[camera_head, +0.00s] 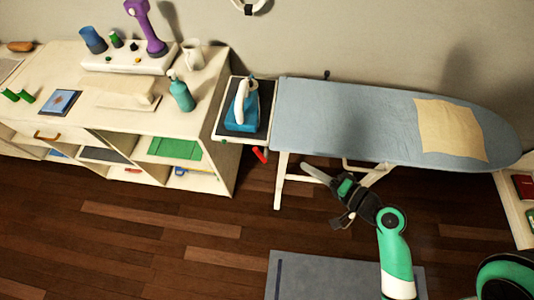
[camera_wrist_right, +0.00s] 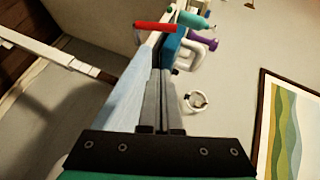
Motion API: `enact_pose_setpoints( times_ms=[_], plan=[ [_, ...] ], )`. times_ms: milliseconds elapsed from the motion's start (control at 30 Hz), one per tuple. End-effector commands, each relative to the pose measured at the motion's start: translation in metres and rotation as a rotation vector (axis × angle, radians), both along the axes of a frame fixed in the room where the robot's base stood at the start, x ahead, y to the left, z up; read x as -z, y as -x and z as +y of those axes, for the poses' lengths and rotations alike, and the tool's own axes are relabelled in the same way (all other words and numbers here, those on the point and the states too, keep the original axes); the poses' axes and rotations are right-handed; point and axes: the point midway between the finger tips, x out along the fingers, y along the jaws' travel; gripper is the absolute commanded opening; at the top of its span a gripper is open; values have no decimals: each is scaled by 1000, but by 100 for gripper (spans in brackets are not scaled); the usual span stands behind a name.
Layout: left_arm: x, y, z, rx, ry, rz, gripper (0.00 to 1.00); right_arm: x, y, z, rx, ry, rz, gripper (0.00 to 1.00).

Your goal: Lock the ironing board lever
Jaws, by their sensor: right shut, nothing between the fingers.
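The ironing board (camera_head: 370,115) stands along the wall with a blue-grey cover. A red lever (camera_head: 260,155) sticks out below its left end, under the iron rest (camera_head: 222,125). The red lever also shows in the right wrist view (camera_wrist_right: 155,26), beyond the fingertips. My right gripper (camera_head: 306,168) is in front of the board's near edge, to the right of the lever and apart from it. Its fingers are shut and empty, pointing left toward the lever; they also show in the right wrist view (camera_wrist_right: 161,74). My left gripper is not in view.
A blue and white iron (camera_head: 242,108) stands on the rest. White board legs (camera_head: 280,180) are close to my right fingers. A beige cloth (camera_head: 450,130) lies on the board. A white shelf unit (camera_head: 225,165) stands to the left. A grey mat (camera_head: 320,275) lies on the floor.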

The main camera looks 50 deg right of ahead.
Motion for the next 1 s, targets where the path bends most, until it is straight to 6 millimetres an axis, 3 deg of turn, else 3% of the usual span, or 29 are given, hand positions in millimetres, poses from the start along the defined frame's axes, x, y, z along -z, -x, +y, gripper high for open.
enact_pose_setpoints(
  times_ms=[433,867,1000],
  plan=[
    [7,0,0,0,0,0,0,5,-11,-1,-5,6,0,0],
    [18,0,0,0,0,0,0,28,-95,-1,-5,6,-2,0],
    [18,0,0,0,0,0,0,36,-111,15,-9,7,-1,0]
  ],
)
